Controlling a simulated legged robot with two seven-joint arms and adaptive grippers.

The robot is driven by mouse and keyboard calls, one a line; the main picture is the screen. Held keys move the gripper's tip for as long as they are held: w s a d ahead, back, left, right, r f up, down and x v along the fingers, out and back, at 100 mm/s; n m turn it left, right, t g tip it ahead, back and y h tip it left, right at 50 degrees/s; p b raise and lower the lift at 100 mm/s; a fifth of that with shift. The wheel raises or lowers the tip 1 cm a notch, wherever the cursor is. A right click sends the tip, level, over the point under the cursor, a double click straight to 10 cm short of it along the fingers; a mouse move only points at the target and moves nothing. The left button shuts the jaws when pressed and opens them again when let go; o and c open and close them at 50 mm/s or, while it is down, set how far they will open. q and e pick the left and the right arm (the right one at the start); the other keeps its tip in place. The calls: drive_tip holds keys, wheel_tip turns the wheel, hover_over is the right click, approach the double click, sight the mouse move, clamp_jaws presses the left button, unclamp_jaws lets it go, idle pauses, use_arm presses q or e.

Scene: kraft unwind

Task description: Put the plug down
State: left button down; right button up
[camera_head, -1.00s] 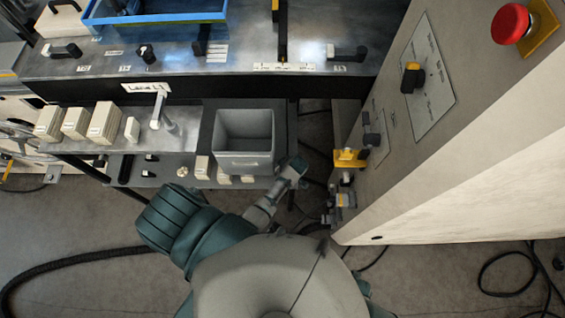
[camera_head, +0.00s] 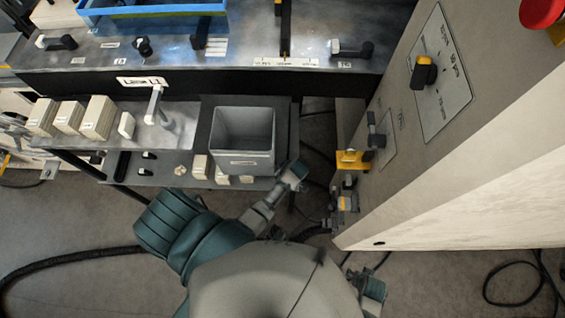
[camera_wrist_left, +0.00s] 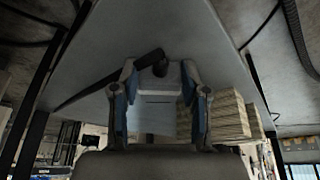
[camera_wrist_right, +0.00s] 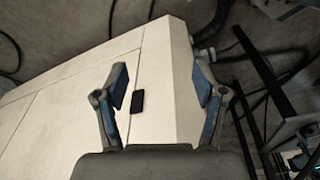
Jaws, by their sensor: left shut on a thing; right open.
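My left gripper (camera_wrist_left: 160,95) has its two fingers closed in on a pale block-like piece with a dark round end (camera_wrist_left: 160,67), which looks like the plug. In the head view my left arm's end (camera_head: 292,176) is just right of the grey bin, by the shelf edge; the held piece cannot be made out there. My right gripper (camera_wrist_right: 160,90) is open and empty, facing a pale cabinet panel with a small black slot (camera_wrist_right: 138,101). In the head view part of my right arm's end (camera_head: 371,286) shows at lower right, with its fingers unclear.
A grey bin (camera_head: 243,133) stands on the shelf (camera_head: 190,112) beside pale blocks (camera_head: 97,118). The cabinet (camera_head: 450,180) at right carries a yellow bracket (camera_head: 352,159) and connectors (camera_head: 347,195). Dark cables (camera_head: 525,285) lie on the floor. A black bar (camera_wrist_left: 110,80) shows near my left gripper.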

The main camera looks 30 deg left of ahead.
use_arm(q)
drive_tip(key=c, duration=0.6)
unclamp_jaws()
drive_tip(key=shift+f, duration=0.1)
use_arm(e)
drive_tip(key=shift+r, duration=0.1)
use_arm(q)
drive_tip(key=shift+d+r, duration=0.1)
drive_tip(key=shift+r, duration=0.25)
drive_tip(key=p+v, duration=0.4)
drive_tip(key=v, duration=0.8)
drive_tip(key=s+f+m+h, duration=0.1)
drive_tip(key=s+f+m, duration=0.5)
drive_tip(key=s, duration=0.1)
drive_tip(key=s+f+m+h, duration=0.2)
drive_tip(key=s+f+m, duration=0.3)
drive_tip(key=s+f, duration=0.1)
drive_tip(key=s+f+m+h, duration=0.1)
drive_tip(key=s+f+m, duration=0.5)
drive_tip(key=s, duration=0.2)
drive_tip(key=shift+s+a+m+t, duration=0.15)
drive_tip(key=shift+a+m+t, duration=0.15)
drive_tip(key=shift+t, duration=0.1)
use_arm(e)
drive_tip(key=s+f, duration=0.3)
drive_tip(key=f, duration=0.5)
drive_tip(key=shift+d+f, duration=0.2)
drive_tip(key=shift+f, duration=0.1)
drive_tip(key=shift+s, duration=0.1)
